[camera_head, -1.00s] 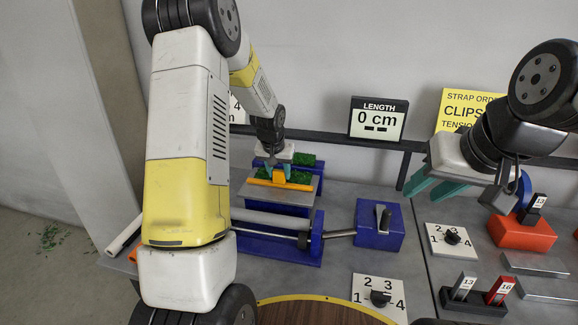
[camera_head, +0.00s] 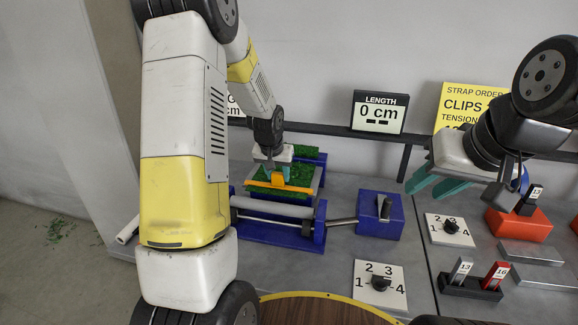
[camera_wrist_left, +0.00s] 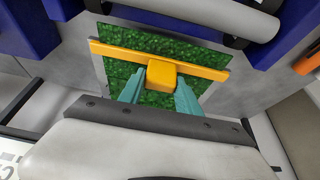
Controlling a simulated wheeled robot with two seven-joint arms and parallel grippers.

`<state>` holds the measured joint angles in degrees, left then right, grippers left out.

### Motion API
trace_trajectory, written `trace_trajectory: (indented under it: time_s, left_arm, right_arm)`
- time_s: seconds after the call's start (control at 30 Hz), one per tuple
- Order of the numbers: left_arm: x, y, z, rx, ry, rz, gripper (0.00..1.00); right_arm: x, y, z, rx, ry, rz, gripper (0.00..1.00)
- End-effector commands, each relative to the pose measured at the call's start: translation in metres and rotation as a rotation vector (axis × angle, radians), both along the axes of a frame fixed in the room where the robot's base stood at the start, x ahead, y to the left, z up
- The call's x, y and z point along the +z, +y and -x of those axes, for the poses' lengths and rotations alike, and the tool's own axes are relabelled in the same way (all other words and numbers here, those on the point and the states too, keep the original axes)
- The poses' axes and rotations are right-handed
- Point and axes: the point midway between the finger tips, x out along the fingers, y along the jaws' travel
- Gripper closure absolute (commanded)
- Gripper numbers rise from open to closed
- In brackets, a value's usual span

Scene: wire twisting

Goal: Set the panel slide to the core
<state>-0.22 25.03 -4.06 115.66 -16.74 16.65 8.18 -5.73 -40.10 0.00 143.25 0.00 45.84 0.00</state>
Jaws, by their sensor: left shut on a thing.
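The orange panel slide (camera_head: 280,186) is a bar with a raised block in its middle, lying across a green turf-like panel (camera_head: 297,175). My left gripper (camera_head: 278,176) is shut on that block; in the left wrist view its teal fingers (camera_wrist_left: 160,95) stand on either side of the block (camera_wrist_left: 162,75). The pale grey roller (camera_head: 273,206), likely the core, lies in a blue stand in front of the slide. In the wrist view the roller (camera_wrist_left: 220,14) is apart from the bar. My right gripper (camera_head: 428,188) is open and empty at the right.
A blue block with a lever (camera_head: 380,215) stands right of the roller. Numbered dials (camera_head: 380,285), an orange block (camera_head: 518,226) and a clip rack (camera_head: 472,287) are further right. A sign reading 0 cm (camera_head: 380,112) stands behind. My left arm hides the left side.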

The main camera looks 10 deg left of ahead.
Motion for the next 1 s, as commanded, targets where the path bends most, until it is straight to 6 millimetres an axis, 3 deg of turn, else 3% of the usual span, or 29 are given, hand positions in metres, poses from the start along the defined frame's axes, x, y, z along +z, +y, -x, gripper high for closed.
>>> trace_trajectory:
  time_s: [0.17, 0.2, 0.3, 0.67, 1.0]
  left_arm:
    - [-0.001, 0.0, 0.004, 0.0, 0.011, 0.0, 1.0]
    - [-0.001, 0.0, 0.004, 0.0, 0.012, 0.0, 0.52]
    - [-0.001, 0.0, 0.004, 0.0, 0.01, 0.0, 0.38]
    - [0.005, 0.0, 0.004, 0.0, 0.005, 0.0, 0.38]
    - [0.055, 0.001, 0.025, 0.0, 0.004, 0.0, 0.38]
  right_arm:
    - [0.0, 0.0, 0.0, 0.0, 0.0, 0.0, 0.65]
    - [0.0, 0.0, 0.0, 0.0, 0.0, 0.0, 0.65]
    - [0.0, 0.0, 0.0, 0.0, -0.001, 0.0, 0.65]
    - [0.0, 0.0, 0.0, 0.0, 0.0, 0.0, 0.65]
    - [0.0, 0.0, 0.0, 0.0, 0.0, 0.0, 0.65]
